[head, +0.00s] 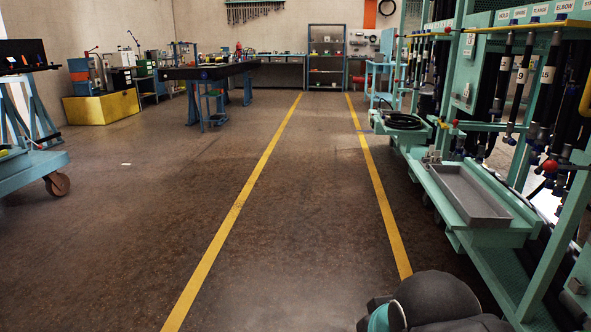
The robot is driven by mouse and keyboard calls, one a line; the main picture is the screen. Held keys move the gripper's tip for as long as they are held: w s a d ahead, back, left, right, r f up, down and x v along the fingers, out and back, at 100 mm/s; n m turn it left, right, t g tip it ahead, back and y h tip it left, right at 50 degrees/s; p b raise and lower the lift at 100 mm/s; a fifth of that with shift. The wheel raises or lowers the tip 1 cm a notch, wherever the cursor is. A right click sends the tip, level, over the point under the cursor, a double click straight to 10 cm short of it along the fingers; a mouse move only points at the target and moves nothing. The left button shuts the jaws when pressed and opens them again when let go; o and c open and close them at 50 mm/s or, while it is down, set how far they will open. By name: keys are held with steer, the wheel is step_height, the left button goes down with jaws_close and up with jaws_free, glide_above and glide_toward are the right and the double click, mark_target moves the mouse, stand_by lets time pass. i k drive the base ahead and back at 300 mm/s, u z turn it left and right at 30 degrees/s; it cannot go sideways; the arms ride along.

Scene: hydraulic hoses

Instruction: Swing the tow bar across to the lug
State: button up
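I cannot make out a tow bar or a lug for certain in the head view. A teal cart (38,172) with a brown caster wheel (57,184) stands at the left edge, cut off by the frame. Part of my own arm, dark and rounded with a teal band, shows at the bottom right. My gripper is not in view, so its state and anything in it are hidden.
A teal hose rack (541,195) with hanging black hoses and a grey tray (469,193) lines the right side. Yellow lines (240,199) mark a clear floor lane. A dark-topped workbench (209,72), yellow bin (101,107) and shelf (326,57) stand farther back.

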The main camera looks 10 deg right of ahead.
mark_target(443, 124)
steer(key=z, duration=0.1)
steer(key=i, duration=1.85)
steer(key=z, duration=0.9)
steer(key=i, duration=1.75)
steer(key=z, duration=0.65)
